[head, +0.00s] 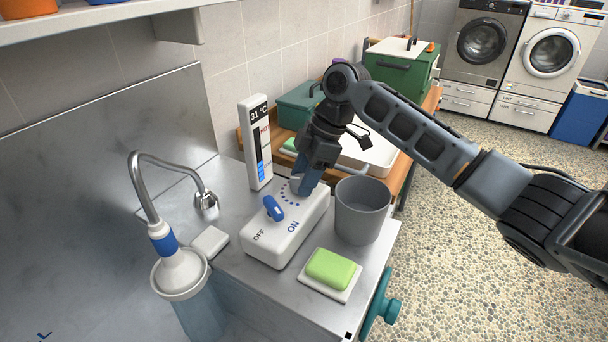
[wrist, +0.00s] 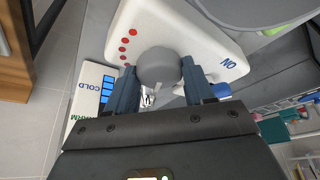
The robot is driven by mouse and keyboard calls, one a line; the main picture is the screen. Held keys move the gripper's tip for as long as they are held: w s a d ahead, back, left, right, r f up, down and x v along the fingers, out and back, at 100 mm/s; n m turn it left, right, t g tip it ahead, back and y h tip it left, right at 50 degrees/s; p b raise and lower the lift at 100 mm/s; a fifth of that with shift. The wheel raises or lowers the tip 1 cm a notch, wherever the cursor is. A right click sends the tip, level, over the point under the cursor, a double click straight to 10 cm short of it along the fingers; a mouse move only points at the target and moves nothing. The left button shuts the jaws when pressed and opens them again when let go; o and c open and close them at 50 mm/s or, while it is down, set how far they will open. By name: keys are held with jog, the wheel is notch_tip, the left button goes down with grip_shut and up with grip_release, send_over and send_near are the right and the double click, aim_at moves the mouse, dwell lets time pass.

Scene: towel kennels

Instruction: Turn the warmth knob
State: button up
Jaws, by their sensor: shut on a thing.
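The warmth knob is a round grey knob (wrist: 158,65) on top of a white control box (head: 285,238). Red dots show on one side of it in the wrist view, and blue dots show in the head view. My gripper (head: 307,178) reaches down over the far end of the box. In the wrist view its two fingers (wrist: 160,77) are closed on either side of the knob. In the head view the fingers mostly hide the knob. A thermometer panel (head: 257,143) behind the box reads 31 °C, with a blue bar low on its scale.
A blue switch lever (head: 273,208) stands near the OFF and ON marks. A grey cup (head: 361,212) stands close right of the box. Green soap (head: 330,268) lies in front, and a hose with a metal nozzle (head: 206,203) is left. A wooden bench holds a white basin (head: 368,158).

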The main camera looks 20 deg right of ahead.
jog(key=shift+r+m+p, duration=0.1)
jog(key=shift+m+p, duration=0.2)
jog(key=shift+p, duration=0.05)
jog(key=m+p, duration=0.1)
jog(key=m+t+p, duration=0.1)
jog(key=m, duration=0.1)
jog(key=shift+s+a+t+p, duration=0.15)
jog(key=shift+t+p, duration=0.15)
jog(key=shift+p, duration=0.05)
jog(key=shift+m+t+h+p, duration=0.35)
jog(key=shift+m+t+h, duration=0.3)
jog(key=shift+m, duration=1.55)
jog(key=o, duration=1)
jog(key=b+v, duration=0.1)
jog(key=v, duration=0.6)
jog(key=shift+s+r, duration=0.1)
jog(key=shift+r, duration=0.25)
